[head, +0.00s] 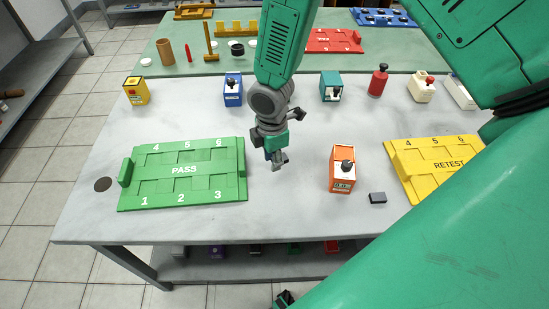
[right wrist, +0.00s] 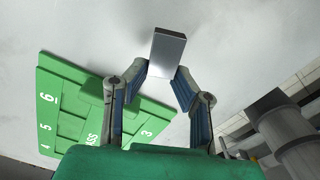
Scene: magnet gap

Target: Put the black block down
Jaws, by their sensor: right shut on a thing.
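My right gripper (head: 278,158) points down over the bare grey table between the green PASS tray and the orange device. In the right wrist view its two fingers (right wrist: 160,85) are closed on the black block (right wrist: 167,53), which looks dark grey with a lighter face and sticks out past the fingertips. In the head view the held block is small and mostly lost against the gripper. I cannot tell whether it touches the table. Another small black block (head: 377,198) lies on the table right of the orange device. My left gripper is not seen.
The green PASS tray (head: 241,190) is left of the gripper; the yellow RETEST tray (head: 406,178) is at right. An orange device (head: 342,172) stands nearby. Blue (head: 233,92), teal (head: 331,90) and yellow (head: 137,92) devices stand behind. The table between PASS tray and orange device is clear.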

